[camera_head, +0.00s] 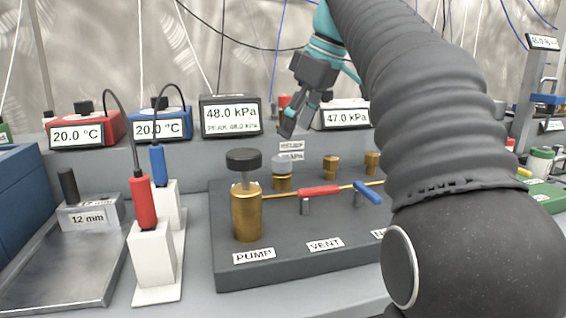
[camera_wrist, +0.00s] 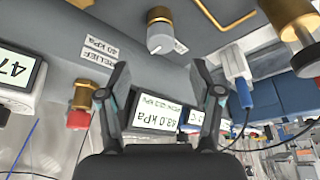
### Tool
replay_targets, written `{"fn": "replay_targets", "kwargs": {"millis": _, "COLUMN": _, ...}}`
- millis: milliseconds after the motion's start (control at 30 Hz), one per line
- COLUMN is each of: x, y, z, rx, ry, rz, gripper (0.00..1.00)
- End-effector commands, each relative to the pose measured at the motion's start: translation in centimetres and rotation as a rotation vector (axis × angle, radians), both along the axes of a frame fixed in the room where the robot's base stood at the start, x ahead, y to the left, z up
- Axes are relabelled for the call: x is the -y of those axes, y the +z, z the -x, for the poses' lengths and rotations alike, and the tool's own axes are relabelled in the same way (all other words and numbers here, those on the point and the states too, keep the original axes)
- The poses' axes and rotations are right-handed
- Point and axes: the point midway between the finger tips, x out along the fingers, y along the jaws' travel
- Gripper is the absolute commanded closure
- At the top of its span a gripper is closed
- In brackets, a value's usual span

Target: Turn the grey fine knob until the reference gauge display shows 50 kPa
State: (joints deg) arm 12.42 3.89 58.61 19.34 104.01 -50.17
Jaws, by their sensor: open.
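The grey fine knob (camera_head: 282,160) sits on a brass fitting on the dark manifold block; in the wrist view the knob (camera_wrist: 160,38) shows a white mark line. My gripper (camera_head: 288,120) is above and behind the knob in the head view. In the wrist view its spread fingers (camera_wrist: 161,72) are empty, and the knob lies beyond their tips, apart from them. A dark-cased display (camera_head: 231,115) reads 48.0 kPa, with a peak line of 48.0 kPa. A white-cased display (camera_head: 346,115) reads 47.0 kPa. I cannot tell from labels which is the reference gauge.
A brass pump (camera_head: 247,213) with a black knob stands front left on the block. A red lever (camera_head: 319,191) and a blue lever (camera_head: 367,193) lie right of it. A red-capped brass fitting (camera_wrist: 82,97) is near the RELIEF 40 kPa label (camera_wrist: 97,62).

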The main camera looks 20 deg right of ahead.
Motion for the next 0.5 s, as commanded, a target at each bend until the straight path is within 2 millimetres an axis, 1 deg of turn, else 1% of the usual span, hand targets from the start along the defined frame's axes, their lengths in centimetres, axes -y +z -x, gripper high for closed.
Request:
{"fn": "replay_targets", "kwargs": {"millis": 33, "x": -0.4, "y": -1.3, "z": -0.2, "rx": -0.002, "ry": 0.003, "rz": -0.001, "gripper": 0.35}}
{"fn": "replay_targets", "kwargs": {"millis": 200, "x": -1.3, "y": -4.0, "z": -1.0, "rx": -0.002, "ry": 0.004, "rz": 0.000, "gripper": 0.35}}
{"fn": "replay_targets", "kwargs": {"millis": 333, "x": -1.7, "y": -5.5, "z": -1.5, "rx": -0.002, "ry": 0.005, "rz": 0.000, "gripper": 0.35}}
{"fn": "replay_targets", "kwargs": {"millis": 500, "x": -2.1, "y": -6.5, "z": -1.9, "rx": -0.001, "ry": 0.004, "rz": 0.000, "gripper": 0.35}}
